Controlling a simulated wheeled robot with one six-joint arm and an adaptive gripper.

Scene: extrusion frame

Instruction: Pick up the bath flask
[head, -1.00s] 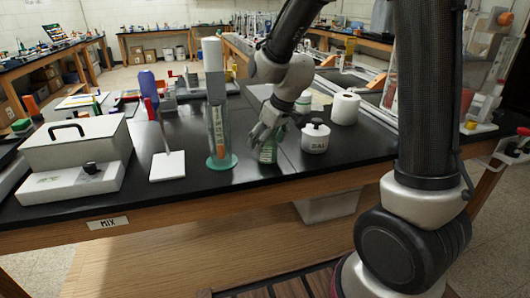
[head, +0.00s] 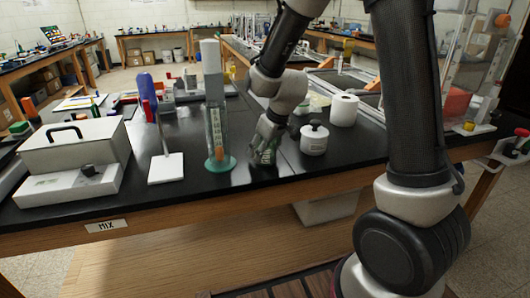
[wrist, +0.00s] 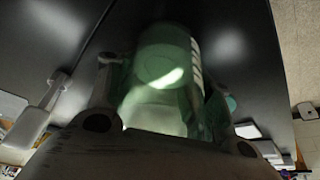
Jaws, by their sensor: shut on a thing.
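The bath flask, a translucent green cylindrical vessel (wrist: 165,65), fills the middle of the wrist view between the two fingers. My gripper (head: 264,150) is shut on it at the front part of the black bench, and its fingers cover most of the flask in the head view. In the wrist view my gripper (wrist: 150,90) has one finger on each side of the flask, which looks tilted in the picture. Whether the flask's base touches the bench top is hidden.
A tall clear cylinder with a green base (head: 215,125) stands close on the left. A white lidded pot (head: 314,140) stands close on the right, with a paper roll (head: 344,110) behind it. A white plate stand (head: 166,168) and grey box (head: 75,147) are farther left.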

